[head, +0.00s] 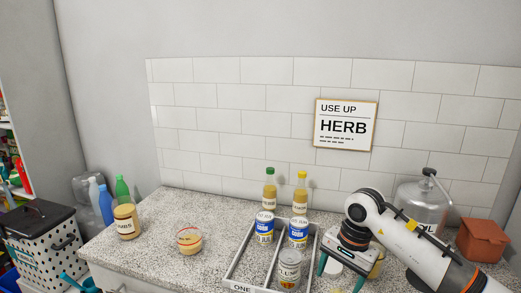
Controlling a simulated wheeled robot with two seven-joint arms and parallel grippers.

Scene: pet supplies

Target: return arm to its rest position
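My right arm comes in from the right over the counter. Its gripper (339,283) points down, with its two teal fingers spread apart beside the right side of the divided tray. A pale round thing shows between and behind the fingers, partly hidden; I cannot tell whether they touch it. My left gripper is not in view.
A jar (125,222) and a small tub (189,241) stand on the speckled counter (165,260) at left. A glass dispenser (421,204) and a brown box (482,240) stand at right.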

